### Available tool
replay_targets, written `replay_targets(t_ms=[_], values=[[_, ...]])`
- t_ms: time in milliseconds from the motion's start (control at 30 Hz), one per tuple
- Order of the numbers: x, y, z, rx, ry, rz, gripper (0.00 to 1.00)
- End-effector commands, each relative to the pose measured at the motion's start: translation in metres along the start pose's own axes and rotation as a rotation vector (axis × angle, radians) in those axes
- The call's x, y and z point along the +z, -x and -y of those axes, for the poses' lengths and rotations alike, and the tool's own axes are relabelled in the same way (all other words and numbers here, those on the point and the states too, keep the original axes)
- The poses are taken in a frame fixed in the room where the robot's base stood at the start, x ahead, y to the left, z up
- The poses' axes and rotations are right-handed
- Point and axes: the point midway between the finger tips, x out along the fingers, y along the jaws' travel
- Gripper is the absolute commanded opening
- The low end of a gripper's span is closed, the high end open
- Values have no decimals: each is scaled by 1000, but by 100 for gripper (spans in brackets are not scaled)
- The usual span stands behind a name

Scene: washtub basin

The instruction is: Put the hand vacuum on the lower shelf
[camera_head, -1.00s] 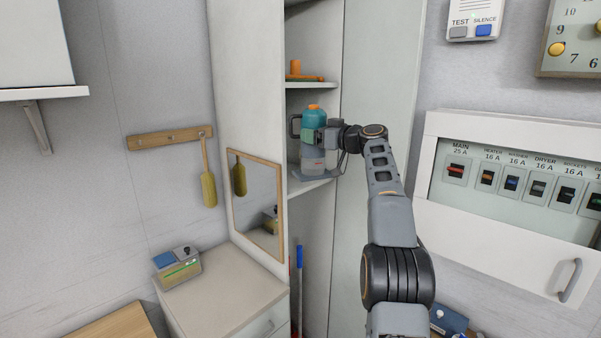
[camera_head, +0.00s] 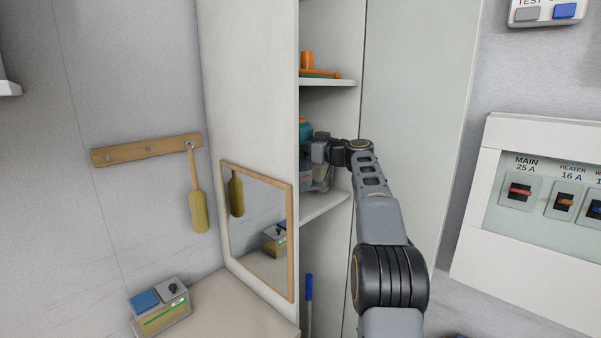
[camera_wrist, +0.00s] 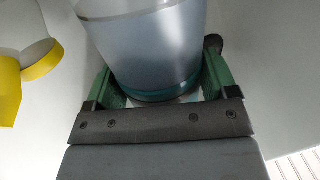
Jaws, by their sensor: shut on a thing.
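The hand vacuum has a teal top (camera_head: 305,128) and a clear grey-blue body, which fills the middle of the wrist view (camera_wrist: 150,45). In the head view it is inside the tall cabinet, just above the lower shelf (camera_head: 325,205), partly hidden by the cabinet's side panel and my gripper. My gripper (camera_head: 317,152) is shut on the hand vacuum. In the wrist view its green finger pads (camera_wrist: 158,85) stand on both sides of the body. I cannot tell whether the vacuum touches the shelf.
The upper shelf (camera_head: 335,82) above holds an orange object (camera_head: 308,62). The cabinet's left side panel (camera_head: 250,120) carries a mirror (camera_head: 255,215). The open door (camera_head: 415,120) is at right. Yellow objects (camera_wrist: 40,60) sit at left in the wrist view.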

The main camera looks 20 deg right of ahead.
Motion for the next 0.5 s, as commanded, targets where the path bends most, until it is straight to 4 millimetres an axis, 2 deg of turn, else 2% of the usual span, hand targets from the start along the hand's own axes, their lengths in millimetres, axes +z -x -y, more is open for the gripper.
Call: replay_targets(t_ms=[233, 500], values=[[15, -2, 2, -3, 2, -3, 32], [46, 0, 2, 0, 2, -3, 32]])
